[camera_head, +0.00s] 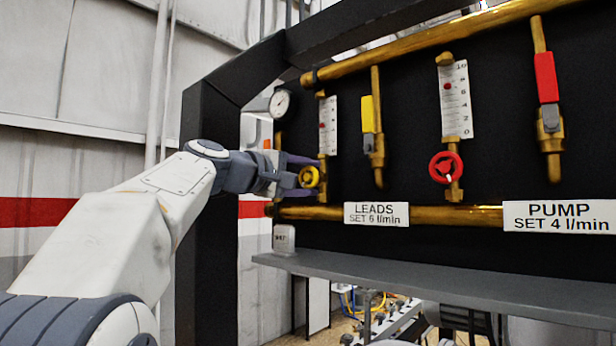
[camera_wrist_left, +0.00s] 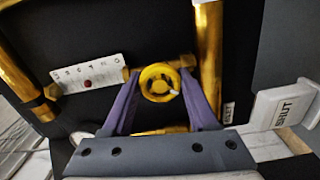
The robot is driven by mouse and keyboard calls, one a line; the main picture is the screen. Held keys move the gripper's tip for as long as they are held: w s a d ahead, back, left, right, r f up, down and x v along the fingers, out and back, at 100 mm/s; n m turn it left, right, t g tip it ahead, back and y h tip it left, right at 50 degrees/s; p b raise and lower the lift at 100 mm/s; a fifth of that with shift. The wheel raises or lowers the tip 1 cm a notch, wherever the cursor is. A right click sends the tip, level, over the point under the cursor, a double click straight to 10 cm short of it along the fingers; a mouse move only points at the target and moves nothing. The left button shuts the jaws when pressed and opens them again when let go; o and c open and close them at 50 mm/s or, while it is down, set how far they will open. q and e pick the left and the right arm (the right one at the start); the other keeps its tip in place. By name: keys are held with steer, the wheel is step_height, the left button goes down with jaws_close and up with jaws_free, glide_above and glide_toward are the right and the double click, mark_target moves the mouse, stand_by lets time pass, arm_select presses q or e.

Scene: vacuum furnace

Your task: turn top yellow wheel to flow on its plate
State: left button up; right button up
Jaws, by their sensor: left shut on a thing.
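The yellow wheel (camera_head: 309,177) sits at the foot of the left flow gauge (camera_head: 328,126), which has a white scale and a red bead near mid-scale; the exact reading is too small to tell. The plate (camera_head: 376,214) below reads LEADS SET 6 l/min. My left gripper (camera_head: 314,178) is shut on the yellow wheel, its purple fingers on opposite sides of the rim. In the left wrist view the wheel (camera_wrist_left: 160,82) lies between the fingertips, and the gauge scale (camera_wrist_left: 90,74) shows to its left. My right gripper is not in view.
A yellow lever (camera_head: 368,114) stands right of the gauge. Farther right are a red wheel (camera_head: 446,168), a second gauge (camera_head: 455,98) and a red lever (camera_head: 546,78). Brass pipes run above and below. A grey ledge (camera_head: 430,284) juts out underneath. A dark frame post (camera_head: 207,240) stands left.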

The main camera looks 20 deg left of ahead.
arm_select(q)
steer(key=shift+a+r+n, duration=0.1)
steer(key=shift+r+n, duration=0.05)
steer(key=shift+n, duration=0.55)
steer(key=o, duration=1.4)
steer(key=shift+c, duration=0.2)
